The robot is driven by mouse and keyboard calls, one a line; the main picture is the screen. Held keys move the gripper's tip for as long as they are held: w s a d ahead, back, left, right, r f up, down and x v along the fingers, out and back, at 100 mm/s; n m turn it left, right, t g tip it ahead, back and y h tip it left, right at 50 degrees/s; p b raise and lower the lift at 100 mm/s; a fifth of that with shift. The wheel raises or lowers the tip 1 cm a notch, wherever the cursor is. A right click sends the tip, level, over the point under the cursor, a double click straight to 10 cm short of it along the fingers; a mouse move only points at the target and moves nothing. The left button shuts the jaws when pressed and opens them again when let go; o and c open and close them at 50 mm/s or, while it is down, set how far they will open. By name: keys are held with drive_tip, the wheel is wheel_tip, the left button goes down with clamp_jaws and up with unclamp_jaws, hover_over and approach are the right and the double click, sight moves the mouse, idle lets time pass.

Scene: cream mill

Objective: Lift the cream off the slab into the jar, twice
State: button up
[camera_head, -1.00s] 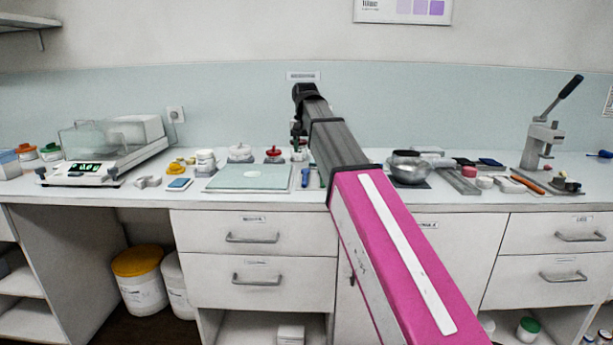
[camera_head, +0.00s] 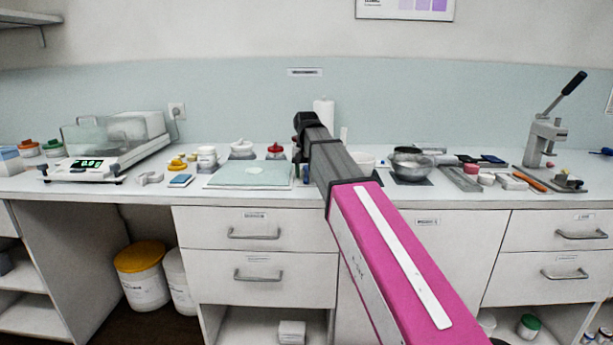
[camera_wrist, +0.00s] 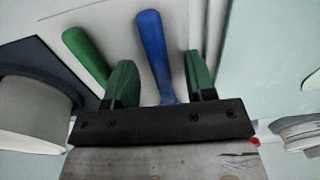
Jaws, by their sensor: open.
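The slab (camera_head: 250,176) is a pale green glass plate on the bench left of my arm, with a faint whitish patch of cream (camera_head: 255,170) on it. In the wrist view the slab (camera_wrist: 275,60) fills the right side. A white jar (camera_head: 207,157) stands behind the slab's left corner; I cannot tell whether it is the task's jar. My gripper (camera_wrist: 161,78) is open, its green fingers on either side of a blue-handled tool (camera_wrist: 153,45). I cannot tell whether they touch it. A green-handled tool (camera_wrist: 84,50) lies beside it, outside the fingers.
A metal bowl (camera_head: 411,167) stands right of my arm. A balance (camera_head: 95,168) is at the left and a lever press (camera_head: 545,140) at the right. A red-lidded jar (camera_head: 275,152) stands behind the slab. The bench front edge left of the slab is fairly clear.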

sight(306, 175)
drive_tip(key=shift+f, duration=0.2)
drive_tip(key=shift+c, duration=0.3)
clamp_jaws()
drive_tip(key=shift+r, duration=0.1)
drive_tip(key=shift+r, duration=0.35)
wheel_tip(306, 175, up, 4)
drive_tip(key=shift+w+f, duration=0.1)
drive_tip(key=shift+f, duration=0.1)
drive_tip(key=s+a+r, duration=0.5)
drive_tip(key=a+r, duration=0.1)
drive_tip(key=a, duration=0.4)
drive_tip(key=w+a+r+m+y, duration=0.1)
drive_tip(key=w+a+m+y, duration=0.1)
drive_tip(key=a+m+y, duration=0.2)
drive_tip(key=w+a+r+m+y, duration=0.2)
drive_tip(key=a+m+y, duration=0.2)
drive_tip(key=a+m, duration=0.5)
drive_tip(key=a, duration=0.3)
drive_tip(key=shift+w+r+m+t+y, duration=0.2)
drive_tip(key=shift+w+m+t+y, duration=0.1)
drive_tip(key=shift+w+t+y, duration=0.1)
